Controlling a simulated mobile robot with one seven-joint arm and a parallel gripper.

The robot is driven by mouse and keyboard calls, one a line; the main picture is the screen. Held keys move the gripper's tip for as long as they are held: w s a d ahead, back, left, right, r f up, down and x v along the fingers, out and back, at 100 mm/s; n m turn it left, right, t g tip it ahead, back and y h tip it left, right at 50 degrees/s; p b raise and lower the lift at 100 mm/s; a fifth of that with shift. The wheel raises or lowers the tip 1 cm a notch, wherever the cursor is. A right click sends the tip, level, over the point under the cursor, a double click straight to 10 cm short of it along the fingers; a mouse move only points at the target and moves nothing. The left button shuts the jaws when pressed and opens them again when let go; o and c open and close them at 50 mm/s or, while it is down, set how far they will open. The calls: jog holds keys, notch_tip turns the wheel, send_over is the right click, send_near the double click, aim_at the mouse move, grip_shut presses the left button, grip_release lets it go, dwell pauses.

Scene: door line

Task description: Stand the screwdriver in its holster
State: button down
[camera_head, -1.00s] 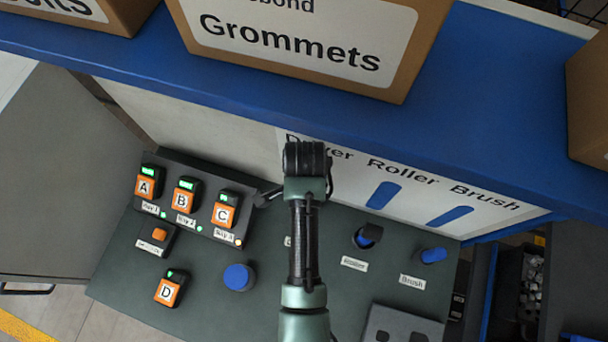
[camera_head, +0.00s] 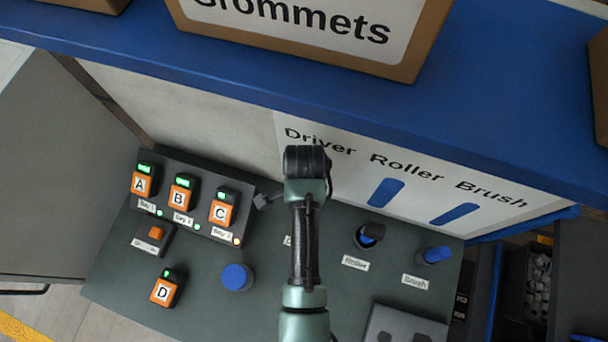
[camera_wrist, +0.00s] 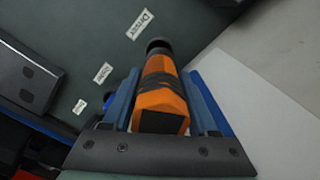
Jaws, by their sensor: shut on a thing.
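In the wrist view my gripper (camera_wrist: 165,82) is shut on the screwdriver (camera_wrist: 160,101), its blue-lined fingers on either side of the orange and black handle. A dark round piece (camera_wrist: 158,45) shows at the handle's far end, close to the "Driver" label (camera_wrist: 139,24). It looks like the holster's rim, but I cannot tell whether the shaft is inside it. The shaft is hidden. In the head view my own arm covers the gripper, the screwdriver and the driver's place on the panel.
The roller holder (camera_head: 369,235) and brush holder (camera_head: 434,256) stand to the right on the dark green bench (camera_head: 220,310). A blue shelf (camera_head: 480,100) with cardboard boxes (camera_head: 405,67) overhangs the back.

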jog(key=shift+f+b, duration=1.7)
jog(key=shift+f, duration=0.85)
jog(key=c, duration=0.5)
grip_release()
jog(key=o, duration=0.4)
notch_tip(320, 180, up, 12)
jog(key=shift+f+b, duration=0.2)
jog(key=shift+b, duration=0.2)
jog(key=shift+r+p, duration=0.7)
jog(key=shift+p, duration=0.05)
